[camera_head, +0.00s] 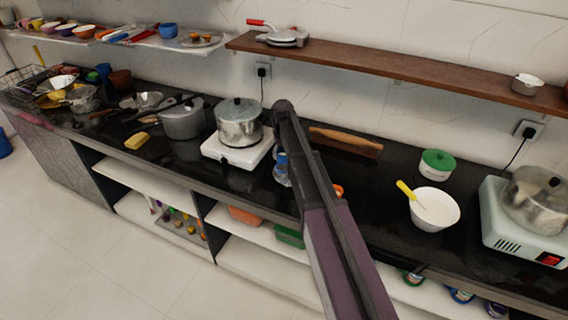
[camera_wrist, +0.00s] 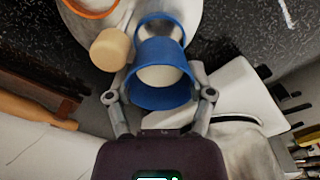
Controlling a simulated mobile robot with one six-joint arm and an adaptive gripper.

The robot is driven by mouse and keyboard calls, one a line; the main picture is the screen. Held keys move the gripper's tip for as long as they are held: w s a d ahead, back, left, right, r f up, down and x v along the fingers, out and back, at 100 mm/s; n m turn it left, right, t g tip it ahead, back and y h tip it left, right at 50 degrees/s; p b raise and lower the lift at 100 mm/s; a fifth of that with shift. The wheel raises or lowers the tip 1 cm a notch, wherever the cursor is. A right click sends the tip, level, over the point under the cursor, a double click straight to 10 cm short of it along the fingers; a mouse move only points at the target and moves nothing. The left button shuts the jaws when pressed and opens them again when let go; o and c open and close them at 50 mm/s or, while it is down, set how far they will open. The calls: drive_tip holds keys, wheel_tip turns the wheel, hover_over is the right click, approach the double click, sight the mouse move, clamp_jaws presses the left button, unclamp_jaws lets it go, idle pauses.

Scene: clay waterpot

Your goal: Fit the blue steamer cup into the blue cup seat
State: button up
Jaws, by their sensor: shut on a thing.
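In the wrist view, the blue steamer cup (camera_wrist: 158,50) is between the fingers of my gripper (camera_wrist: 163,80), which is shut on it. Its open end, pale inside, faces the camera. Just beyond it, a blue ring that looks like the blue cup seat (camera_wrist: 184,29) sits on a pale round steamer base (camera_wrist: 207,22). The cup overlaps the ring's near side, so I cannot tell whether they touch.
An orange ring (camera_wrist: 91,9) and a tan cylinder (camera_wrist: 109,49) are left of the cup. In the head view, a pot (camera_head: 240,123) on a white stove stands left of my arm. A rolling pin (camera_head: 345,142) and white bowl (camera_head: 434,212) lie right.

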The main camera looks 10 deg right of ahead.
sight(283, 161)
drive_tip(key=shift+f+b, duration=1.85)
drive_tip(key=shift+b, duration=0.05)
drive_tip(key=shift+f, duration=0.2)
drive_tip(key=o, duration=0.9)
drive_tip(key=shift+r, duration=0.2)
wheel_tip(283, 161, up, 12)
drive_tip(key=p, duration=1.2)
